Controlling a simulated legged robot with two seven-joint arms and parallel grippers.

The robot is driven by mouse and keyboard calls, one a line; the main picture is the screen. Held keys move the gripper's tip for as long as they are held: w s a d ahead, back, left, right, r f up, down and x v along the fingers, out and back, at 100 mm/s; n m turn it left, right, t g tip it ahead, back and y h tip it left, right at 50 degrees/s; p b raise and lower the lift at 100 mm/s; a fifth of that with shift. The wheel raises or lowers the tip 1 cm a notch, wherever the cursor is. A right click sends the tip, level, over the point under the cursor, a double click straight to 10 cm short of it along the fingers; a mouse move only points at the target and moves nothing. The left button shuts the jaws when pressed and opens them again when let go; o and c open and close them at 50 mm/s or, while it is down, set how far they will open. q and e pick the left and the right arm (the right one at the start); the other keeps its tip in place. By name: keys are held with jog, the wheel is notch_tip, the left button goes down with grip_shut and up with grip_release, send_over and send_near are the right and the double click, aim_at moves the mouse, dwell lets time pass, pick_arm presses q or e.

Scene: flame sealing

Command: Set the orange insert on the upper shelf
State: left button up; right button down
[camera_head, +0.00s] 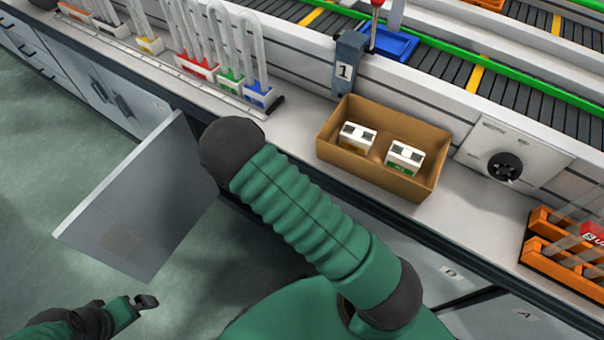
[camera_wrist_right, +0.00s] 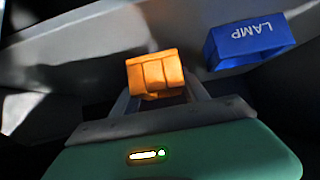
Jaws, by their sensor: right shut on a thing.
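The orange insert (camera_wrist_right: 155,72) is a small blocky piece, held between the two fingers of my right gripper (camera_wrist_right: 160,93) in the right wrist view. The gripper is shut on it. A pale, sloping surface lies behind and above the insert in that view; I cannot tell whether they touch or whether this is the upper shelf. In the head view my right arm reaches toward the cabinet opening behind the open grey door (camera_head: 140,205), and its gripper and the insert are hidden. My left gripper (camera_head: 146,301) is at the lower left, away from the counter; its jaw opening is unclear.
A blue box marked LAMP (camera_wrist_right: 250,45) sits right of the insert. On the counter are a cardboard box (camera_head: 345,170) with two small white packs, a rack of colored-base tubes (camera_head: 225,95), a dial panel (camera_head: 510,155) and an orange rack (camera_head: 550,255). Conveyors run behind.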

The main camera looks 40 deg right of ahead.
notch_tip(320, 180, down, 2)
jog(key=shift+a+f+b, duration=0.15)
jog(key=shift+b, duration=0.25)
jog(key=shift+d, duration=0.2)
jog(key=c, duration=0.6)
grip_release()
pick_arm(q)
jog(key=shift+x, duration=0.8)
pick_arm(e)
jog(key=shift+a, duration=0.1)
pick_arm(q)
jog(key=shift+s+a, duration=0.1)
jog(key=shift+s, duration=0.1)
